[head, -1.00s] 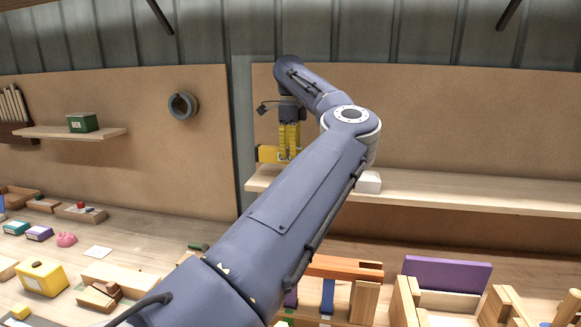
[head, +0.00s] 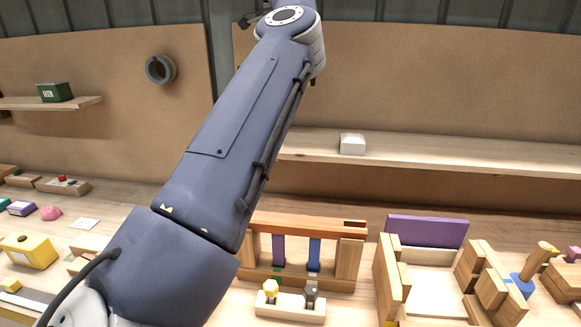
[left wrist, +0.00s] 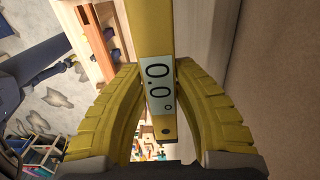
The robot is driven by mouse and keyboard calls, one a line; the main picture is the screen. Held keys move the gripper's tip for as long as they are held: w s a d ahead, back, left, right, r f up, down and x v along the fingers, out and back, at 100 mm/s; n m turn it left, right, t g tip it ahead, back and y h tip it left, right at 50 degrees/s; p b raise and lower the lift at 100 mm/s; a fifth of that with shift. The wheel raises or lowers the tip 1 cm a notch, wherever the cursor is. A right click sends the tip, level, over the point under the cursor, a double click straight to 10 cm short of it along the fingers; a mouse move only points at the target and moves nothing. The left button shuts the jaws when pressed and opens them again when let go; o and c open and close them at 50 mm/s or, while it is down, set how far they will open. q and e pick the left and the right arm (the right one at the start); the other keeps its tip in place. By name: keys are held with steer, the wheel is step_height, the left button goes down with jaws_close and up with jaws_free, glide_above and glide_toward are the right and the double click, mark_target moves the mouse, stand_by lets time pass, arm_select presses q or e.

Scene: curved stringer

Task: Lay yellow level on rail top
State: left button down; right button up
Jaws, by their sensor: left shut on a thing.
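The yellow level (left wrist: 155,25), with a pale display reading 0.0, is gripped between the yellow pads of my left gripper (left wrist: 158,80) in the left wrist view. In the head view the left arm rises from the lower left; its gripper and the level are out of sight there. The rail's orange-brown top (head: 305,224) is bare where it shows, right of the arm. My right gripper is not in view.
A wooden shelf (head: 440,158) with a white block (head: 352,144) runs along the back wall. A purple board (head: 426,231) and wooden blocks stand right of the rail. A small wooden holder (head: 290,305) sits in front of it. A yellow box (head: 28,252) is at the left.

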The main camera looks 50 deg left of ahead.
arm_select(q)
steer(key=w+d, duration=0.3)
steer(key=d, duration=0.4)
glide_above(297, 219)
step_height(297, 219, down, 9)
step_height(297, 219, down, 20)
steer(key=shift+r, duration=0.2)
steer(key=shift+f, duration=0.15)
steer(key=c, duration=1.2)
jaws_free()
steer(key=shift+o, duration=0.2)
